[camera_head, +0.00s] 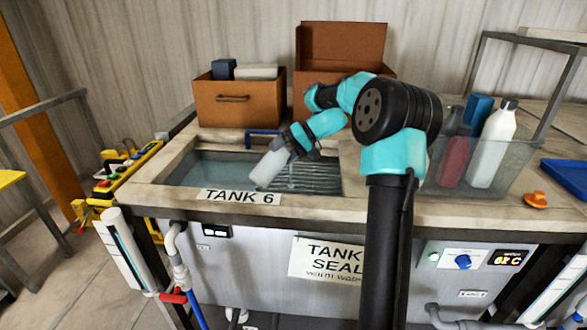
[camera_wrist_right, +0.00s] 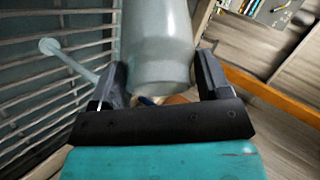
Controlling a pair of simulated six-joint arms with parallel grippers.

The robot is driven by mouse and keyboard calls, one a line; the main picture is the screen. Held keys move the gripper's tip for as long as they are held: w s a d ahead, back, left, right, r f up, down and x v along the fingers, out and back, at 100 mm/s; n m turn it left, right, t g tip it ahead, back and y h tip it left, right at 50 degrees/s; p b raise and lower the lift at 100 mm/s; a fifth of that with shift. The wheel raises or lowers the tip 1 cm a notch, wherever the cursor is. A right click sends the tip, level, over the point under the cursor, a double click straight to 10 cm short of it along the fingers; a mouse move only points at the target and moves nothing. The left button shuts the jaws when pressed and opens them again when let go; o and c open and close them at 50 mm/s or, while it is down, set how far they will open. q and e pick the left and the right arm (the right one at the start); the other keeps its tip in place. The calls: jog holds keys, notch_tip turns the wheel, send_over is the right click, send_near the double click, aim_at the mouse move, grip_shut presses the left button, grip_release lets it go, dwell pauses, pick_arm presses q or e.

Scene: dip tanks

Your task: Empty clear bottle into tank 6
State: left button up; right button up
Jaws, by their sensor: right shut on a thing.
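My right gripper (camera_head: 288,147) is shut on the clear bottle (camera_head: 267,168), a pale translucent one, and holds it tilted over tank 6 (camera_head: 239,197). The bottle's free end points down and left, above the front part of the tank. In the right wrist view the bottle (camera_wrist_right: 158,40) sits between the two dark fingers of the gripper (camera_wrist_right: 162,82). I cannot tell whether liquid is leaving it; its mouth is not clearly seen. The tank holds bluish liquid at the left and a slatted rack (camera_head: 318,178) at the right. My left gripper is not in view.
A clear bin (camera_head: 435,185) at the right holds a white bottle (camera_head: 492,145), a red bottle (camera_head: 455,155) and a blue item. Brown boxes (camera_head: 238,107) stand behind the tank. An orange knob (camera_head: 536,199) and a blue tray (camera_head: 565,172) lie at the right.

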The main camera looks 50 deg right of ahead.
jog(key=shift+r, duration=0.2)
jog(key=shift+d+f+m+t+y, duration=0.2)
jog(key=shift+f+m+t+y, duration=0.1)
jog(key=shift+f+y, duration=0.4)
jog(key=shift+d+f+m+t+y, duration=0.25)
jog(key=shift+f+y, duration=0.25)
jog(key=shift+y, duration=0.4)
dwell(0.6)
